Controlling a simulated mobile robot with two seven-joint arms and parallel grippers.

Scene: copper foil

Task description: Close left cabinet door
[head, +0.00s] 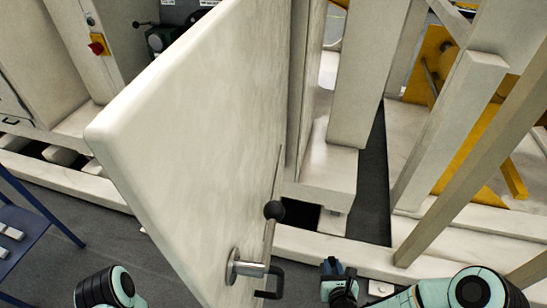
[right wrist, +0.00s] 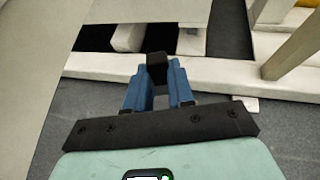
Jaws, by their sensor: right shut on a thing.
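The large cream cabinet door (head: 190,130) stands open, swung out towards me across the middle of the head view. On it is a metal latch with a black knob (head: 273,210) and a black pull handle (head: 271,283). My right gripper (head: 333,268) is to the right of the handle, and a gap shows between them in the head view. In the right wrist view its blue fingers (right wrist: 160,90) are shut on a small black piece (right wrist: 157,68); I cannot tell what it belongs to. My left gripper is not in view.
The cream machine frame (head: 330,175) stands behind the door, with posts and yellow panels (head: 490,145) at the right. A blue table (head: 28,230) is at the left edge. Grey floor (head: 165,270) shows left of the door.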

